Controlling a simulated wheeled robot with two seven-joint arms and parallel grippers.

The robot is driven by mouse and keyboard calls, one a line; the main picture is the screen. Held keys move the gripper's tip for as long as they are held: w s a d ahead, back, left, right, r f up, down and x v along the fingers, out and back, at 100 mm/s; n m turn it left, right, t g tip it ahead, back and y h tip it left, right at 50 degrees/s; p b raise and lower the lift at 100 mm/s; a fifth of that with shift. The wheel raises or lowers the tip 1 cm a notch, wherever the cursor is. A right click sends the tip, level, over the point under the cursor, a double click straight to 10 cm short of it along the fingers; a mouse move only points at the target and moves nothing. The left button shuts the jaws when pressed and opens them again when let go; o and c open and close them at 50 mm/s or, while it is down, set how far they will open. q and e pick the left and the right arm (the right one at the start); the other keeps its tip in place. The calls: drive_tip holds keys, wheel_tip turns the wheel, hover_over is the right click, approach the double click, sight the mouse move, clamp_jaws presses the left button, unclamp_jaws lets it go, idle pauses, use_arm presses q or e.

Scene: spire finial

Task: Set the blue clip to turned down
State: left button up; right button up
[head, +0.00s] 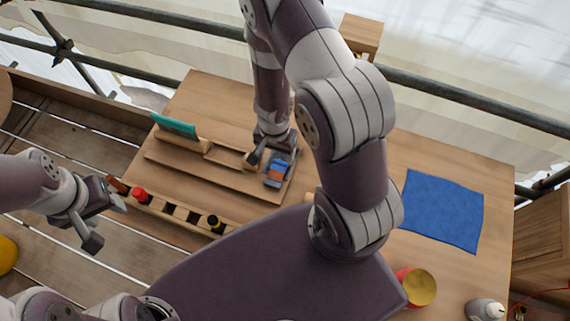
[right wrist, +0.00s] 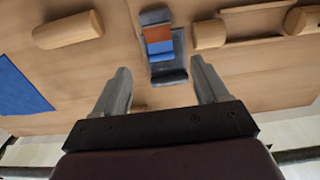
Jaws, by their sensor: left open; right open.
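The blue clip (head: 279,167) is on a small grey plate at the right end of the wooden stand. An orange band crosses its middle. It also shows in the right wrist view (right wrist: 156,34), between and beyond my fingertips. I cannot tell its turned position. My right gripper (head: 276,154) is open over this end of the stand; in the right wrist view its two fingers (right wrist: 160,66) are apart with nothing between them, and the clip appears untouched. My left gripper (head: 107,222) is open and empty at the left, beside the table.
A wooden rack (head: 180,211) with red and dark-topped pieces stands in front of the stand. A teal piece (head: 176,126) rests at the stand's left end. A blue cloth (head: 443,210) lies at the right, near a red-yellow bowl (head: 417,287). The table between stand and cloth is partly hidden by my arm.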

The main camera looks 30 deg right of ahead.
sight(278, 170)
wheel_tip(278, 170, down, 4)
drive_tip(key=shift+a+r+b, duration=0.15)
drive_tip(key=shift+b, duration=0.4)
drive_tip(key=f, duration=0.2)
drive_tip(key=d+f+b, duration=0.1)
drive_tip(key=f, duration=0.1)
drive_tip(key=shift+w+d+f, duration=0.1)
drive_tip(key=shift+d+f, duration=0.05)
drive_tip(key=shift+f, duration=0.25)
drive_tip(key=shift+f+b, duration=0.3)
drive_tip(key=shift+f, duration=0.05)
drive_tip(key=shift+a+f, duration=0.1)
drive_tip(key=shift+a, duration=0.3)
use_arm(q)
drive_tip(key=f, duration=0.4)
drive_tip(key=shift+w+d, duration=0.1)
drive_tip(key=shift+d, duration=0.15)
use_arm(e)
drive_tip(key=shift+d, duration=0.1)
